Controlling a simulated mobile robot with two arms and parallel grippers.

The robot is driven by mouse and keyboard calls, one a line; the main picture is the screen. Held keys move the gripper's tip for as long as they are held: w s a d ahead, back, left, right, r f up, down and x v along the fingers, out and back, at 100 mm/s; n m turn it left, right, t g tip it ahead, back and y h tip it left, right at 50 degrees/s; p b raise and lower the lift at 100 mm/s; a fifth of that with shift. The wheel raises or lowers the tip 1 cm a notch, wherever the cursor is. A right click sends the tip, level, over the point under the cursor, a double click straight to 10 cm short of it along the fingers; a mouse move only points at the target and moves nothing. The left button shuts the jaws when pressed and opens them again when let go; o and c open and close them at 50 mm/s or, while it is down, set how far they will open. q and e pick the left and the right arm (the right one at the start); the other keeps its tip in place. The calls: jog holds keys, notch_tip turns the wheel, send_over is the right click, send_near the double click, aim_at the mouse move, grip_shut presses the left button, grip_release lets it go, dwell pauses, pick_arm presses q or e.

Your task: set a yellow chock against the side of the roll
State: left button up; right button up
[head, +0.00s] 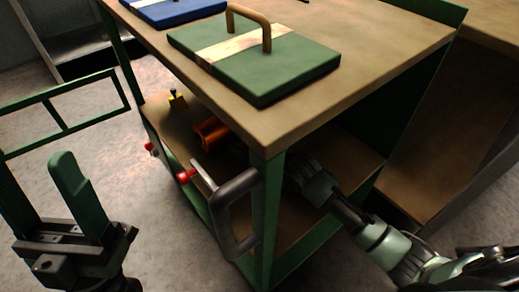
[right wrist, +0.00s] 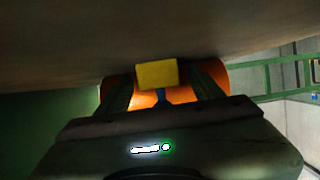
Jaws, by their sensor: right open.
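The orange roll (head: 212,132) lies on the lower shelf of the bench, partly hidden by the tabletop. A yellow chock with a dark knob (head: 177,101) stands on the shelf beyond its far left end. My right gripper (head: 306,176) reaches under the tabletop from the right; its fingertips are hidden in the head view. In the right wrist view its open fingers (right wrist: 160,98) flank a dark blue stem below a yellow chock (right wrist: 157,74), with the roll (right wrist: 143,99) behind. Whether chock and roll touch cannot be told. My left gripper (head: 55,205) is open and empty at lower left.
The bench top (head: 375,45) overhangs the shelf (head: 350,155) closely. A green leg (head: 266,220) and a grey handle (head: 236,215) stand at the near corner. A green board with a wooden handle (head: 285,68) lies on top. Red knobs (head: 186,176) stick out at the left side.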

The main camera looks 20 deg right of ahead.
jog(key=p+v, duration=0.2)
jog(key=v, duration=0.3)
jog(key=shift+s+d+r, duration=0.15)
jog(key=shift+s+r, duration=0.1)
jog(key=p+v, duration=0.1)
jog(key=v, duration=0.4)
jog(key=shift+s+p, duration=0.15)
jog(key=shift+p, duration=0.25)
pick_arm(q)
jog(key=w+d+f+g+y, duration=0.2)
jog(key=w+f+g+y, duration=0.1)
jog(key=w+f+g, duration=0.7)
jog(key=w+f, duration=0.1)
jog(key=w, duration=0.2)
jog(key=shift+w+f+g+y, duration=0.15)
jog(key=shift+f+g+y, duration=0.15)
jog(key=shift+y, duration=0.1)
pick_arm(e)
jog(key=s+a+r+t, duration=0.2)
jog(key=s+r+t, duration=0.2)
jog(key=r, duration=0.6)
jog(key=s+a+r+m+t, duration=0.1)
jog(key=s+r+t, duration=0.3)
jog(key=r, duration=0.7)
jog(key=shift+s+a+m, duration=0.25)
jog(key=shift+a+m, duration=0.05)
jog(key=shift+a, duration=0.05)
